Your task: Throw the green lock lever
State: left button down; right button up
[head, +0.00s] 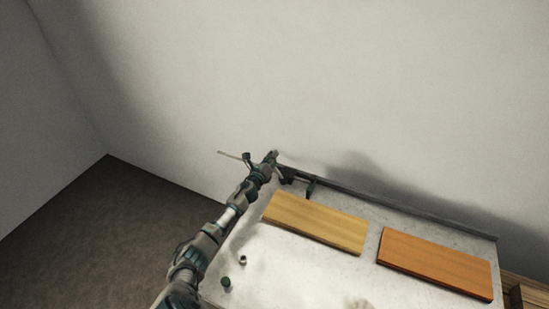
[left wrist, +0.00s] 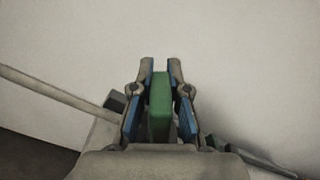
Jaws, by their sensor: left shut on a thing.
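The green lock lever (left wrist: 160,105) stands between the two blue-padded fingers of my left gripper (left wrist: 160,88) in the left wrist view. The gripper is shut on it. In the head view, my left gripper (head: 272,156) is at the far left corner of the pale bench, by the end of a dark rail. The lever is mostly hidden by the gripper there. My right gripper is not in view.
A yellow board (head: 315,223) and an orange board (head: 436,264) lie on the pale bench top (head: 280,265). A dark rail (head: 400,205) runs along its back edge by the wall. A small dark green knob (head: 226,282) and a small ring (head: 242,260) are near the left edge.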

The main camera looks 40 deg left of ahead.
pick_arm(q)
jog(key=shift+s+d+f, duration=0.1)
jog(key=shift+f, duration=0.5)
jog(key=c, duration=1.3)
grip_release()
jog(key=shift+o, duration=0.9)
jog(key=shift+a+r, duration=0.15)
jog(key=shift+a, duration=0.05)
jog(key=v, duration=1.1)
jog(key=shift+s, duration=0.3)
